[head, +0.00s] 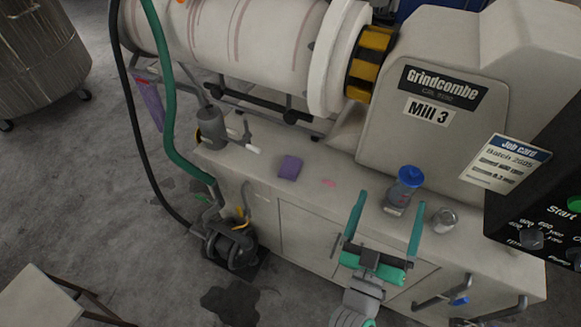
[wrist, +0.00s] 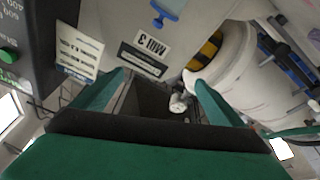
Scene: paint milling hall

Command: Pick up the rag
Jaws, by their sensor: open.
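A small flat purple piece (head: 290,167), looking like a folded rag, lies on the light cabinet top (head: 330,200) below the mill drum. A second purple cloth-like piece (head: 151,104) hangs at the left end of the mill. I cannot tell which is the rag of the task. My gripper (head: 391,200) is open, its green fingers apart, in front of the cabinet, to the right of and nearer than the flat purple piece. In the wrist view my gripper (wrist: 160,80) has nothing held between its fingers, and neither purple piece can be made out.
A blue-lidded jar (head: 404,190) and a small clear jar (head: 443,220) stand on the cabinet top near my fingers. A pink smear (head: 329,183) marks it. A green hose (head: 171,90) and a pump (head: 232,247) are left. A control box (head: 540,195) juts in at right.

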